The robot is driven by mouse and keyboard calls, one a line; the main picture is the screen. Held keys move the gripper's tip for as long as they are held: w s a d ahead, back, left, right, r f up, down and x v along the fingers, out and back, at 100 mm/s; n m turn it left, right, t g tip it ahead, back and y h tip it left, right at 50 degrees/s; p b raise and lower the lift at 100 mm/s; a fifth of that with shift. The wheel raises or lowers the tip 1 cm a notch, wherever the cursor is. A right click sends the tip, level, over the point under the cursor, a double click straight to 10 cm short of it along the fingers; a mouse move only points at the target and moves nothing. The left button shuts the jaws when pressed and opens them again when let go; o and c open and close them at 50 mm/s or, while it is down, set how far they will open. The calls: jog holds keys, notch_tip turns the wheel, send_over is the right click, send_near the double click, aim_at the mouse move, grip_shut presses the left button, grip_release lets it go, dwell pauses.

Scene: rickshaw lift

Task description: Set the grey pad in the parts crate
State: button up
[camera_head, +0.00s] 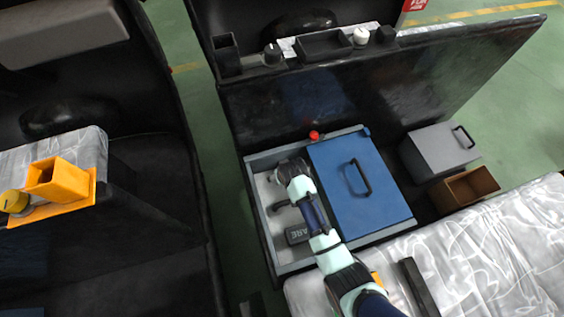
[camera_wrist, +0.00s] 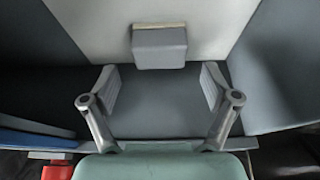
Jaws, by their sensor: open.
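The grey pad (camera_wrist: 160,47) is a small block with a tan edge, on a pale floor in the wrist view. It lies ahead of my gripper (camera_wrist: 160,92), apart from the fingers. My gripper is open and empty, its fingers spread over a darker grey surface. In the head view my gripper (camera_head: 283,172) reaches into the open left part of a grey-walled bin (camera_head: 252,190). Dark grey items lie there, one with pale letters (camera_head: 298,233); I cannot tell which is the pad. An open brown crate (camera_head: 468,188) stands at the right; no label shows which is the parts crate.
A blue lid (camera_head: 370,205) with a black handle covers the bin's right part. A red knob (camera_head: 314,135) sits at its far edge. A grey box (camera_head: 440,150) with a handle stands beside the brown crate. A tall dark panel (camera_head: 400,95) rises behind.

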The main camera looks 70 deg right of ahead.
jog(key=p+v, duration=0.3)
jog(key=v, duration=0.5)
jog(key=shift+a+r, duration=0.1)
jog(key=shift+r, duration=0.05)
jog(key=w+a+r+n+t, duration=0.35)
jog(key=w+a+r, duration=0.45)
jog(key=a+r, duration=0.3)
jog(key=w+a+r+n+t, duration=0.35)
jog(key=w+a+r, duration=0.35)
jog(key=a+r, duration=0.4)
jog(key=s+a+r+n+t+y, duration=0.1)
jog(key=a+r+n+t+y, duration=0.2)
jog(key=a+r, duration=0.6)
jog(key=a, duration=0.3)
jog(key=shift+s+a+r+n+y, duration=0.25)
jog(key=shift+s+r+n+y, duration=0.05)
jog(key=shift+s, duration=0.1)
